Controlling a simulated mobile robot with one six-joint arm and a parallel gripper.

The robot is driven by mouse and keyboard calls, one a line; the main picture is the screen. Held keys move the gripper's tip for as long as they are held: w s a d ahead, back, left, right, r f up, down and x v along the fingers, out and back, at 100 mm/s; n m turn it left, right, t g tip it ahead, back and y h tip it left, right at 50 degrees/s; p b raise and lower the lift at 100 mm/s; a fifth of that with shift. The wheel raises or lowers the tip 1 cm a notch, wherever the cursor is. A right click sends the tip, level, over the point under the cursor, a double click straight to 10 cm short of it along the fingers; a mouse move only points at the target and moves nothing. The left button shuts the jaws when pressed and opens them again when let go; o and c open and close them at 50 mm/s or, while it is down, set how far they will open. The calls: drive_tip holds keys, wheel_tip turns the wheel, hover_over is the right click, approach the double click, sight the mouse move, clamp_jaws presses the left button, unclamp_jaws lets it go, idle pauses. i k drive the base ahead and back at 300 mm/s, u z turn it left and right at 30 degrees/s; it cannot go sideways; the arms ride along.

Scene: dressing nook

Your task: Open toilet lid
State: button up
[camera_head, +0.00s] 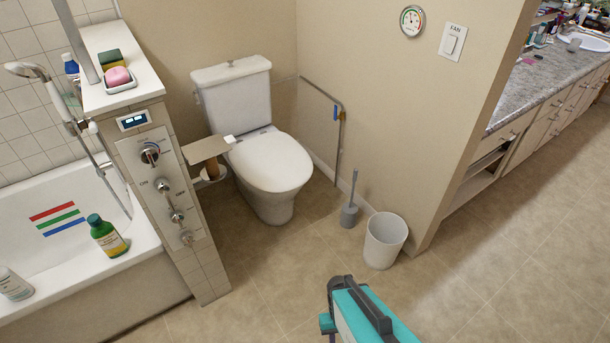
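The white toilet stands against the back wall, left of the picture's middle. Its lid (270,160) is down flat over the bowl. The cistern (233,95) is behind the lid, against the wall. A teal and dark grey part, which looks like part of my arm, enters at the bottom edge, well in front of the toilet and apart from it. I can make out no gripper fingertips in this view.
A tiled partition (205,270) with knobs and a paper holder (208,155) stands close left of the toilet. A toilet brush (350,205), a white bin (384,240) and a wall rail (340,130) are on the right. Floor (285,265) in front is clear.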

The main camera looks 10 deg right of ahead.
sight(273, 161)
drive_tip(key=i, duration=0.8)
drive_tip(key=u, duration=0.35)
drive_tip(key=k, duration=1.4)
drive_tip(key=u, duration=0.65)
drive_tip(key=i, duration=1.2)
